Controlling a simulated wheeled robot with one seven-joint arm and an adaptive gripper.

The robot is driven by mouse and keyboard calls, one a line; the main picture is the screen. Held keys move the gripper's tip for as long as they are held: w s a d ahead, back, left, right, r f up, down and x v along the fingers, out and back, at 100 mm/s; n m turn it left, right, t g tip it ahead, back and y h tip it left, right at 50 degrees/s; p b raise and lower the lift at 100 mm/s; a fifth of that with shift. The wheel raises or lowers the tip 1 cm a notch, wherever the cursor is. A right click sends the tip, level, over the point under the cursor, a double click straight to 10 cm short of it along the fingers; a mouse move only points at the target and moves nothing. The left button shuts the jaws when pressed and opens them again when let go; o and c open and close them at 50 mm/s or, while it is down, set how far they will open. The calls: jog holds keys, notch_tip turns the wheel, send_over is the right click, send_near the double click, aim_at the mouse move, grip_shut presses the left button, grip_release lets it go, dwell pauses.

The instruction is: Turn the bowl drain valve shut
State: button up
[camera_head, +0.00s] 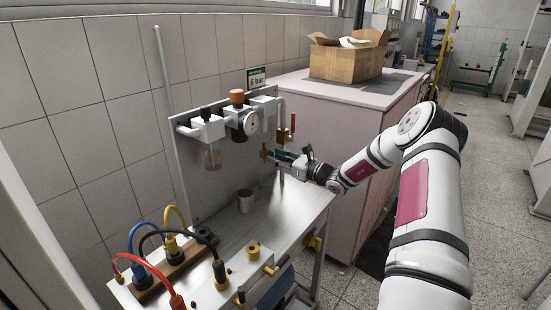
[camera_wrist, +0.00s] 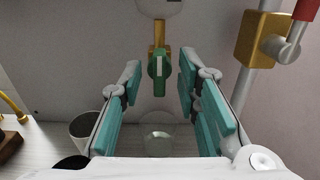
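The drain valve has a brass body (camera_wrist: 158,36) and a green handle (camera_wrist: 158,74) pointing straight down in the wrist view. The bottom of a grey bowl (camera_wrist: 156,8) shows above it, cut off by the frame. My gripper (camera_wrist: 160,68) is open, with teal-padded fingers on the left and right of the green handle. A gap shows on each side, and the handle appears near the fingertips. In the head view my gripper (camera_head: 278,157) points left beside the panel; a bit of brass (camera_head: 264,153) shows at its tips, and the green handle cannot be made out.
A brass valve (camera_wrist: 250,40) with a red lever (camera_wrist: 304,12) is close on the right. A clear cup (camera_wrist: 158,134) and a metal cup (camera_head: 245,200) stand on the bench. A pressure gauge (camera_head: 249,123) is mounted left above. Hoses (camera_head: 176,216) and fittings fill the front bench.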

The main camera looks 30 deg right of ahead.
jog(key=shift+w+a, duration=0.2)
jog(key=shift+w, duration=0.2)
grip_shut()
jog(key=shift+n, duration=0.4)
jog(key=shift+s+a+f+n+b, duration=0.1)
jog(key=shift+n+b, duration=1.1)
jog(key=shift+n, duration=1.65)
jog(key=shift+w+f+n+b, duration=0.1)
jog(key=shift+n+b, duration=1.15)
jog(key=shift+n, duration=1.65)
jog(key=shift+s+a+f+n+b, duration=0.1)
jog(key=shift+n+b, duration=1.1)
jog(key=shift+n, duration=1.65)
